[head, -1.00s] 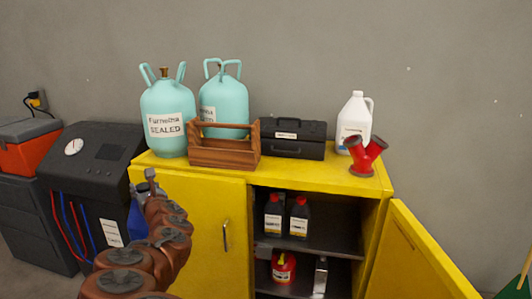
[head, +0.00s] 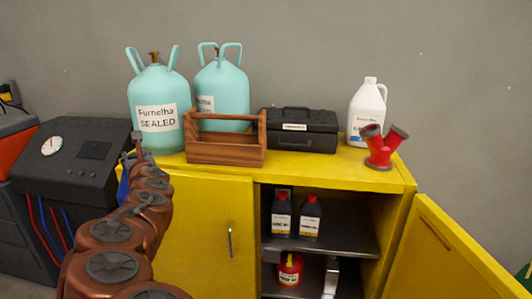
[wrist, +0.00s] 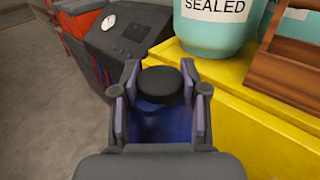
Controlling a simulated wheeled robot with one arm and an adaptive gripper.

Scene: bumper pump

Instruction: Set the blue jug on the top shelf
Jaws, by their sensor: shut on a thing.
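My gripper (wrist: 159,80) is shut on the blue jug (wrist: 158,120). Its black cap and blue body show between the fingers in the wrist view. In the head view the jug (head: 122,186) is mostly hidden behind my arm, and my gripper (head: 135,142) is left of the yellow cabinet (head: 205,225). The cabinet's right door stands open. Inside, the top shelf (head: 348,240) holds two dark bottles (head: 296,216) towards its left, with bare room to their right. My gripper is outside the cabinet, away from this shelf.
The left door is closed; the open right door (head: 440,255) swings outward. On the cabinet top stand two teal tanks (head: 158,115), a wooden caddy (head: 225,155), a black toolbox (head: 300,140), a white jug (head: 366,110) and a red fitting (head: 380,155). A lower shelf holds a red can (head: 290,270).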

